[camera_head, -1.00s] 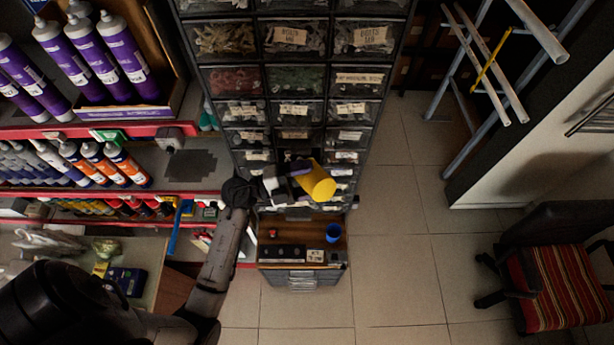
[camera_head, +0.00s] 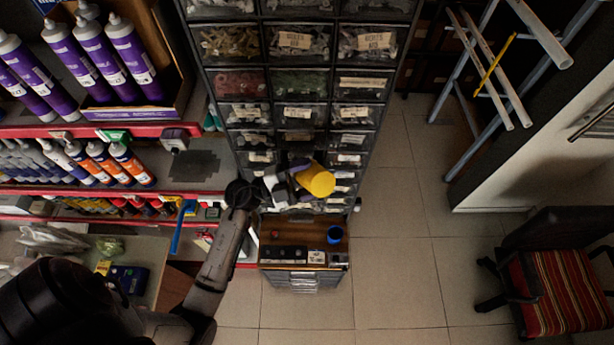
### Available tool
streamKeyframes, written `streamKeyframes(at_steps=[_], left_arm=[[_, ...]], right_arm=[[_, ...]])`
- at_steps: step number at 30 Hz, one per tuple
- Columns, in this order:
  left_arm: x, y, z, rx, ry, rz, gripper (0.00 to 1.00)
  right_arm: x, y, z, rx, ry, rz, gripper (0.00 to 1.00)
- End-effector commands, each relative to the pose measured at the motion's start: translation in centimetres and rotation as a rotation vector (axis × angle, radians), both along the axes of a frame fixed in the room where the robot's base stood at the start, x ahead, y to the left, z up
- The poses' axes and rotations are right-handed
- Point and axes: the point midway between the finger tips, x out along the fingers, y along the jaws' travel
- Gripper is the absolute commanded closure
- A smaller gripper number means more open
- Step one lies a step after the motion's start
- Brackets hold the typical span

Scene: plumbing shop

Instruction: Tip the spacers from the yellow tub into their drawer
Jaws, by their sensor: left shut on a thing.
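The yellow tub (camera_head: 317,180) is held up in front of the drawer cabinet's lower rows. My left gripper (camera_head: 289,184) is shut on it from the left, and the tub leans over. Its contents are hidden from this view. The drawer cabinet (camera_head: 297,112) has several rows of clear-fronted, labelled drawers. A dark gap (camera_head: 294,160) shows in the middle column just behind the tub; I cannot tell whether this is an open drawer. No spacers can be made out. My right gripper is not in view.
Shelves with purple tubes (camera_head: 130,55) stand at left. A ladder (camera_head: 490,75) and striped chair (camera_head: 548,285) are at right. Tiled floor between is clear.

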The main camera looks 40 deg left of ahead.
Motion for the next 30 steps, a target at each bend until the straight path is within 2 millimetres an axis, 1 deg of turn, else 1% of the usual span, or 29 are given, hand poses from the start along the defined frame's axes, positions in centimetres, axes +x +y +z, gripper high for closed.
streamKeyframes(at_steps=[3, 8, 12, 16, 17, 21, 25, 26, 30], left_arm=[[0.0, 0.0, 0.1, 0.002, -0.001, 0.0, 0.53], [0.0, 0.0, 1.0, 0.004, -0.001, -0.002, 0.53], [0.0, 0.0, 0.0, 0.003, 0.002, 0.0, 0.53], [0.0, 0.0, 1.2, 0.004, -0.002, -0.001, 0.53], [0.0, 0.0, 1.2, 0.004, -0.001, 0.0, 0.53], [0.0, 0.0, 0.0, 0.002, 0.002, -0.001, 0.53], [0.0, 0.0, 1.2, 0.005, -0.001, -0.001, 0.53], [0.0, 0.0, 1.1, 0.004, 0.0, -0.001, 0.53], [0.0, 0.0, -0.2, 0.001, 0.003, 0.0, 0.53]], right_arm=[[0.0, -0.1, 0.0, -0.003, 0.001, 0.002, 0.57], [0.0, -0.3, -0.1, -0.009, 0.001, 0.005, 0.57], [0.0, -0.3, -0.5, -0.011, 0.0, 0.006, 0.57], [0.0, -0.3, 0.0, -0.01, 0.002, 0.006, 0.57], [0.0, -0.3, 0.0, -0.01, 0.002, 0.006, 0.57], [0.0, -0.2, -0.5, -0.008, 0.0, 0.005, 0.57], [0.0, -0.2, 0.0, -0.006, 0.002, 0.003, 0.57], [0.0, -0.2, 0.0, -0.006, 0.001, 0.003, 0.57], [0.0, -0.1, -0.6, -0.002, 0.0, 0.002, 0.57]])
